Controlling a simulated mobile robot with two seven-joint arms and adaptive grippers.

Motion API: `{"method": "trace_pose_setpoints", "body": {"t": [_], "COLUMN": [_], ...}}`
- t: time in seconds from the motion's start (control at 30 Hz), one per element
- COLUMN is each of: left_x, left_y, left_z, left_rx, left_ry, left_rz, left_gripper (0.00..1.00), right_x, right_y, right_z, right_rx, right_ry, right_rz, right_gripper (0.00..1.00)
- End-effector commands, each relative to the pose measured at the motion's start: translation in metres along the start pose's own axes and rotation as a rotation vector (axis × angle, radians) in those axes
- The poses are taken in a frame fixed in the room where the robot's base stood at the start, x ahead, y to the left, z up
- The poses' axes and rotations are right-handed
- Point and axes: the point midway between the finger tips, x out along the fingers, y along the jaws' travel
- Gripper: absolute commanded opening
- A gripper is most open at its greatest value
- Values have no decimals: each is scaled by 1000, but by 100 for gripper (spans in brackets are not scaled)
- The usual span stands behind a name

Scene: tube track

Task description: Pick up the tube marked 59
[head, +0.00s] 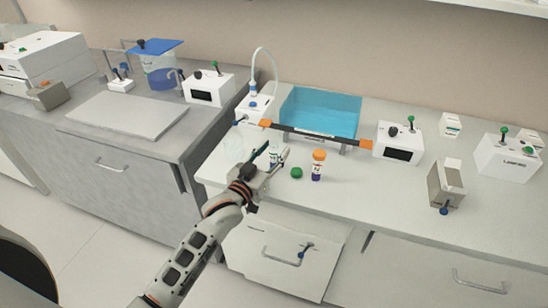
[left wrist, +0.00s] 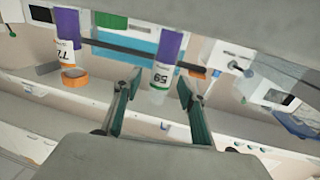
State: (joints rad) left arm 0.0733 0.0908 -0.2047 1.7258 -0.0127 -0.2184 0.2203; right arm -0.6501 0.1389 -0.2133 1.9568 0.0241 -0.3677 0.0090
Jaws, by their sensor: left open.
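The tube marked 59 (left wrist: 161,76) shows in the left wrist view with a white label, a purple band and a clear end without a cap. In the head view the tube (head: 277,154) stands on the counter, partly hidden by my left gripper (head: 268,163). In the left wrist view the two green fingers of my left gripper (left wrist: 159,86) are apart, one on each side of the tube's image. I cannot tell whether they touch it. My right gripper is not in view.
A second tube (head: 318,167), marked 77 (left wrist: 66,52), has an orange cap and stands to the right. A loose green cap (head: 296,173) lies between the tubes. Behind are a dark bar with orange ends (head: 315,134) and a blue basin (head: 320,110).

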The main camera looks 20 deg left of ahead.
Motion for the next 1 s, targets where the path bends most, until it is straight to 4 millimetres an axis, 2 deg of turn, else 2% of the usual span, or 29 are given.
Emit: {"method": "trace_pose_setpoints", "body": {"t": [0.1,0.3,0.33,0.47,0.5,0.83,1.0], "left_x": [7,7,7,7,7,7,7], "left_y": [0,0,0,0,0,0,0], "left_z": [1,0,0,0,0,-2,-14], "left_rx": [-1,0,0,0,0,0,0], "left_ry": [0,0,0,0,0,1,4], "left_rz": [0,0,0,0,0,0,0], "left_gripper": [41,41,36,2,0,0,0], "right_x": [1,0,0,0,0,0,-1], "right_y": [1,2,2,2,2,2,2], "right_z": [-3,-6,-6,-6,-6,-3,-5], "right_rx": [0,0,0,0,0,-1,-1], "right_ry": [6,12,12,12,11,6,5], "right_rz": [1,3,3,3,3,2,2], "right_gripper": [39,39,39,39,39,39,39]}}
